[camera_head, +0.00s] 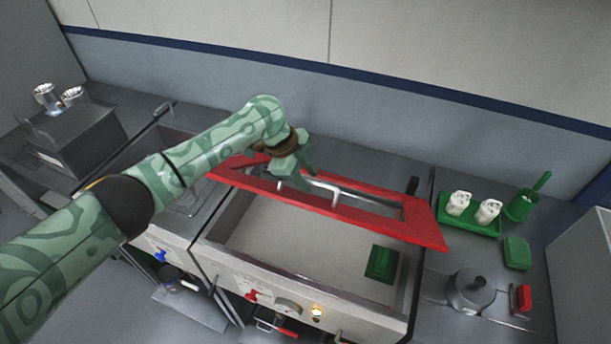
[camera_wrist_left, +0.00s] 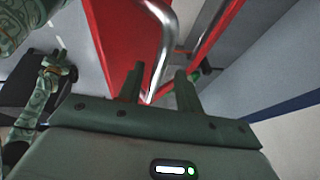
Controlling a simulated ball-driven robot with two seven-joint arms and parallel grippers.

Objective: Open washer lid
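The washer lid (camera_head: 411,223) is a red frame with a long window and a metal handle (camera_head: 323,187). It stands tilted up over the washer's basin (camera_head: 300,237), whose pale floor shows in front. My left gripper (camera_head: 295,182) is at the left part of the handle. In the left wrist view the two fingertips of my left gripper (camera_wrist_left: 158,92) stand apart, with the handle (camera_wrist_left: 165,45) running between them and red lid (camera_wrist_left: 115,40) beyond. Gaps seem to show beside the bar. My right gripper cannot be made out.
A green block (camera_head: 381,263) lies in the basin at right. A dark grey box (camera_head: 80,139) stands at far left.

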